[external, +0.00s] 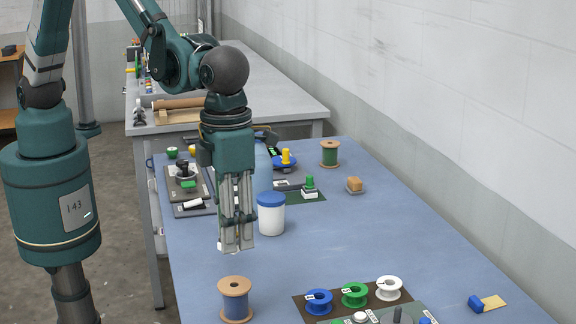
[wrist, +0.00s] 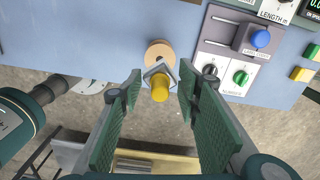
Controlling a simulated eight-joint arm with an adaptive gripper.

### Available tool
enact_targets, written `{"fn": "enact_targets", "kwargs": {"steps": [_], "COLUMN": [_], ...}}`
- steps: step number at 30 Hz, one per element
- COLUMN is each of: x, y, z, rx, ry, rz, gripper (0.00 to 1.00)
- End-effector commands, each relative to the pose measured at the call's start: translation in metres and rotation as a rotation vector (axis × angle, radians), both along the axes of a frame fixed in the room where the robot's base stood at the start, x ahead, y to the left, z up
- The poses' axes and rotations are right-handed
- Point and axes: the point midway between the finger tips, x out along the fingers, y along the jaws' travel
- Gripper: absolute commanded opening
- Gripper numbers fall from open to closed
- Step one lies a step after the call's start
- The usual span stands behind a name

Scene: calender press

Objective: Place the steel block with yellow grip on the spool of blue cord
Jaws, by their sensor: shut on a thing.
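The spool of blue cord (external: 236,304) stands upright near the front left of the blue table, and its wooden top is bare. My gripper (external: 237,248) points straight down above the table, apart from the spool and higher in the picture. The steel block (wrist: 150,74) with its yellow grip (wrist: 160,92) is between my gripper's fingers (wrist: 159,80) in the wrist view, grip towards the camera. A round tan wooden disc (wrist: 159,48) shows beyond the block; I cannot tell its cord colour. In the external view the fingers largely hide the block.
A white jar with blue lid (external: 271,218) stands right of my gripper. Small blue, green (external: 354,293) and white reels lie at the front. A green-cord spool (external: 330,153) stands at the back. The table's middle right is clear; its left edge is close.

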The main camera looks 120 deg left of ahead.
Motion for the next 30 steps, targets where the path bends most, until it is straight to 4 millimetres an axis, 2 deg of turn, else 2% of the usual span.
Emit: {"fn": "enact_targets", "kwargs": {"steps": [6, 9, 23, 30], "x": [0.0, 0.001, 0.0, 0.001], "y": [0.0, 0.0, 0.0, 0.0], "z": [-0.03, -0.039, -0.046, -0.063], "rx": [0.0, 0.0, 0.0, 0.0], "ry": [0.0, 0.0, 0.0, 0.0], "rz": [0.0, 0.0, 0.0, 0.0], "gripper": [0.2, 0.2, 0.2, 0.2]}}
